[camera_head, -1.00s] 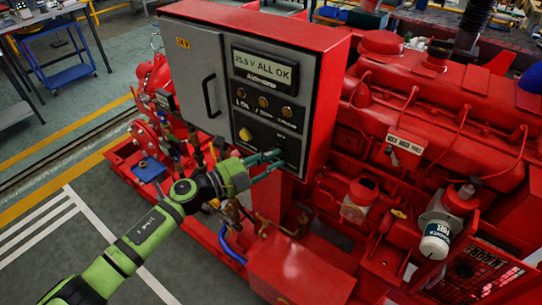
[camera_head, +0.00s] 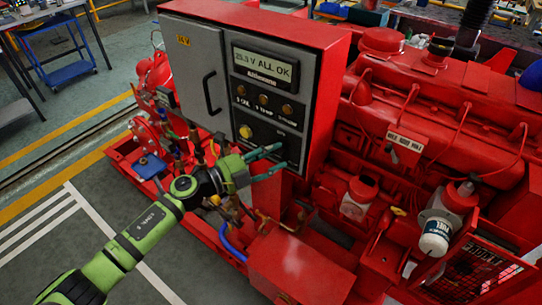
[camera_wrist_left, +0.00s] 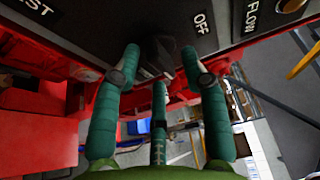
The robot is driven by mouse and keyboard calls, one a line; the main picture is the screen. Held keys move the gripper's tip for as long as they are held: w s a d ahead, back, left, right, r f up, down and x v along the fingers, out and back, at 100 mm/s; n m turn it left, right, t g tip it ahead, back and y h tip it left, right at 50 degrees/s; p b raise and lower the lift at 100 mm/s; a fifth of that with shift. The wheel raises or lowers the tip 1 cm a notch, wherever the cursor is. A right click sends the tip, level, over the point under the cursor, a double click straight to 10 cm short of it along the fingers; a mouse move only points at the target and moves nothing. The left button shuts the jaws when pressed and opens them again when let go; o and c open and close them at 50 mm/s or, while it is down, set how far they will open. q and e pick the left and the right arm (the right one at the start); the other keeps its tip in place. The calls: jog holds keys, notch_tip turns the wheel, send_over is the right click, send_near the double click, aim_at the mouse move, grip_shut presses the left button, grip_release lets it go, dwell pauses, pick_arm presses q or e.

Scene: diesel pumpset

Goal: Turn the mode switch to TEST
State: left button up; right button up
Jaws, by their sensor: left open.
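The mode switch (camera_wrist_left: 163,50) is a dark knob on the panel, seen in shadow in the left wrist view; which way it points is hard to tell. The OFF label (camera_wrist_left: 200,22) is right of it, and a partly cut-off label ending in "ST" (camera_wrist_left: 38,8) is at the far left. My left gripper (camera_wrist_left: 166,60) is open, with green fingers on either side of the knob; contact cannot be told. In the head view my left gripper (camera_head: 281,157) is at the lower right of the control panel (camera_head: 263,130), and the switch cannot be made out there.
A yellow button (camera_head: 246,132) is on the panel left of the fingers. The red engine (camera_head: 430,120) stands to the right, and a red box (camera_head: 300,268) lies below.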

pick_arm(q)
jog(key=v, duration=1.2)
jog(key=shift+a, duration=0.1)
